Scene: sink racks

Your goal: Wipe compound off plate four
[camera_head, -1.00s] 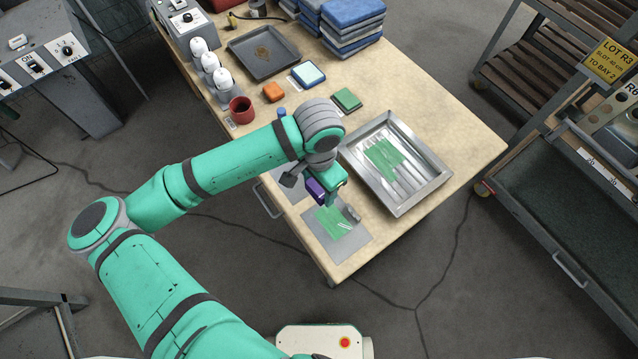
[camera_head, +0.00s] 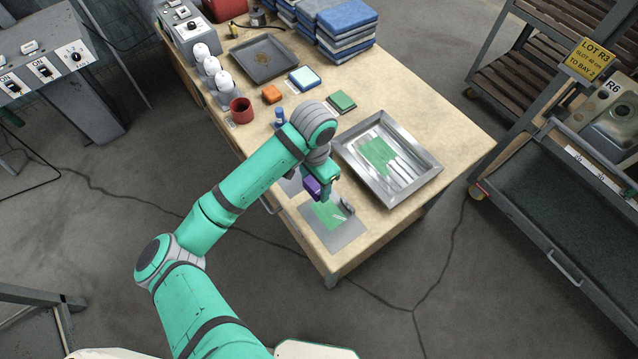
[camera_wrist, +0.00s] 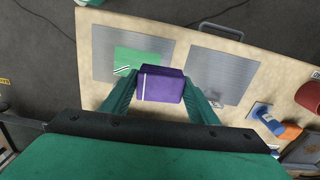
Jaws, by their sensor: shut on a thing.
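My gripper (camera_head: 325,188) is shut on a purple block (camera_wrist: 160,84) with a pale stripe, held between both green fingers in the wrist view. It is over the inner edge of a grey plate (camera_head: 345,237) at the table's near corner. This plate carries a green patch (camera_head: 328,215) with a small white-and-dark mark at its edge. In the wrist view the patch (camera_wrist: 140,60) lies just left of the block; I cannot tell whether the block touches the plate. A second grey plate (camera_wrist: 222,72) looks bare. I cannot read any plate numbers.
A metal tray (camera_head: 428,180) holding another green patch and pale strips lies right of my arm. Orange (camera_head: 271,94), light-blue (camera_head: 304,78) and green (camera_head: 341,101) blocks, a red mug (camera_head: 241,110) and a blue-capped item (camera_head: 280,117) stand behind. A cart (camera_head: 560,225) is at right.

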